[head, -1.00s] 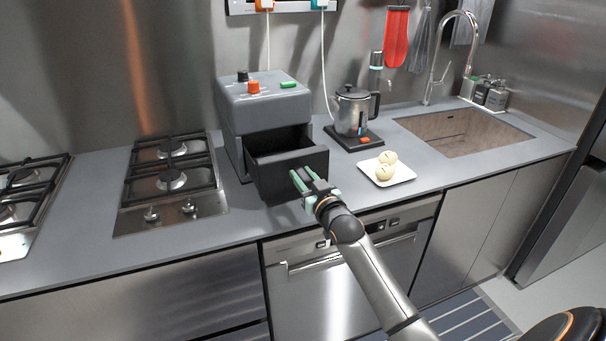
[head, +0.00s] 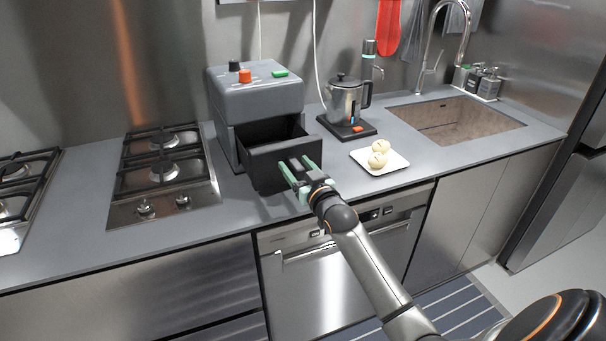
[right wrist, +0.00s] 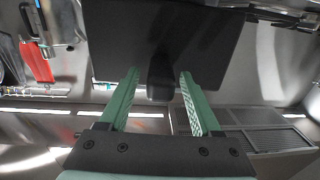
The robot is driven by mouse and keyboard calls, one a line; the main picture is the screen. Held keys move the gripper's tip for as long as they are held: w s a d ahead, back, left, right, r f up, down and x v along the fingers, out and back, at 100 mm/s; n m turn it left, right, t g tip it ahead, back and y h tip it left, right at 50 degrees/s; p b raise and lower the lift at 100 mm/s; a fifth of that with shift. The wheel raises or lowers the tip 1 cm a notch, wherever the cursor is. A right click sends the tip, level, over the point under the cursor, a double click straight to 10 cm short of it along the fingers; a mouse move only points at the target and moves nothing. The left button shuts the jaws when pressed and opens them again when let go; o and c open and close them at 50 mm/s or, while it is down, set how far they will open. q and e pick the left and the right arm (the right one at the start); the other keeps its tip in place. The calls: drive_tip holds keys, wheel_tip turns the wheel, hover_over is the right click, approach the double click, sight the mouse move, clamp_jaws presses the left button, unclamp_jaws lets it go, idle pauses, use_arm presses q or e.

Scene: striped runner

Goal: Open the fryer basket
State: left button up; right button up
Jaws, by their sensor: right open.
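The fryer (head: 256,98) is a grey box on the counter with knobs on top. Its dark basket (head: 268,168) is pulled out toward me like a drawer, and its hollow inside shows from above. My right gripper (head: 295,164) is in front of the basket, its green fingers open and pointing at the basket front. In the right wrist view, the dark handle (right wrist: 161,78) lies between the open fingertips, with gaps visible on both sides. My left gripper is not in view.
A kettle (head: 345,98) on a black base and a white plate (head: 396,163) with pale round food stand right of the fryer. A gas hob (head: 125,212) is at left, a sink (head: 455,120) at right. Counter between hob and basket is clear.

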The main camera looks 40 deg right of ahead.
drive_tip(key=s+a, duration=0.2)
drive_tip(key=s, duration=1)
drive_tip(key=shift+b, duration=0.3)
drive_tip(key=s+a+f+n+g+y, duration=0.1)
drive_tip(key=s+a+f+g+y, duration=0.2)
drive_tip(key=f, duration=0.5)
drive_tip(key=s+a+f+n+g, duration=0.1)
drive_tip(key=s+a+f, duration=0.2)
drive_tip(key=a+f, duration=0.3)
drive_tip(key=s+a+f+n+g+y, duration=0.1)
drive_tip(key=s+a+f+g, duration=0.1)
drive_tip(key=s+a+f, duration=0.3)
drive_tip(key=s+a+f+n+g+y, duration=0.1)
drive_tip(key=s+a+f+g, duration=0.1)
drive_tip(key=s+a+f, duration=0.4)
drive_tip(key=s+f, duration=0.4)
drive_tip(key=shift+g+y, duration=0.3)
